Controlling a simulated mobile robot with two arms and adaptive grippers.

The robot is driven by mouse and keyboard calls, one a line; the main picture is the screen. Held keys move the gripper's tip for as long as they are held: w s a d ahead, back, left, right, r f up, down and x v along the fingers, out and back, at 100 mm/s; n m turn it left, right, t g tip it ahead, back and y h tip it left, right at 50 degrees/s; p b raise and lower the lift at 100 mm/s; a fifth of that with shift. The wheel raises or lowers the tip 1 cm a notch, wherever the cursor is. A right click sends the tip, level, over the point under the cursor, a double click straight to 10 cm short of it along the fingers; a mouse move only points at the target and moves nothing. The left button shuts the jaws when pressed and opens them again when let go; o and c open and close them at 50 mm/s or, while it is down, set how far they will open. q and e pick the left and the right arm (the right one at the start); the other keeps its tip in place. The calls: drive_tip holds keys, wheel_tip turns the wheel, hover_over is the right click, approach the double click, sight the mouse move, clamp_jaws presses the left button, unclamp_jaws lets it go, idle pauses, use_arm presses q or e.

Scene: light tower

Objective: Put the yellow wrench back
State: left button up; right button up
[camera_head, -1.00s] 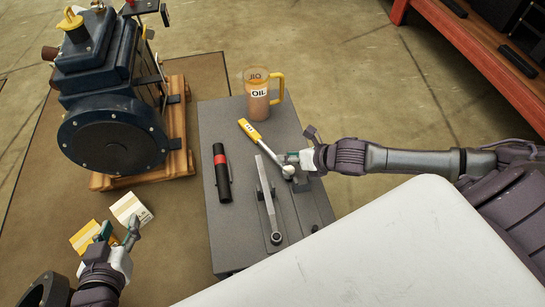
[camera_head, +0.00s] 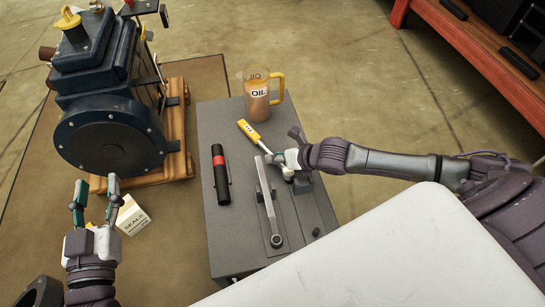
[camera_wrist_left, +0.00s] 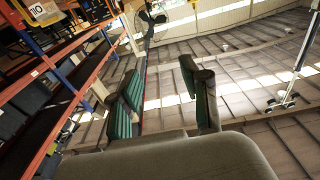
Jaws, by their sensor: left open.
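The yellow wrench (camera_head: 249,131) has a yellow handle and a silver shaft. It lies toward the back of the grey work surface (camera_head: 212,240), its shaft slanting down right to my right gripper. My right gripper (camera_head: 272,159) is at the shaft's lower end. Its fingers are small and partly hidden, so I cannot tell whether they hold the shaft. My left gripper (camera_head: 95,190) is open and empty, fingers up, in front of the dark blue machine. The left wrist view shows its two fingers (camera_wrist_left: 165,95) apart with nothing between them.
A grey wrench (camera_head: 267,200) lies on a plate right of a black-and-red cylinder (camera_head: 221,175). An oil jug (camera_head: 257,97) stands at the back. A white SEALS box (camera_head: 132,217) is on the floor mat beside the dark blue machine (camera_head: 110,135).

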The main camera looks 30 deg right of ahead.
clamp_jaws()
drive_tip(key=shift+r, duration=0.15)
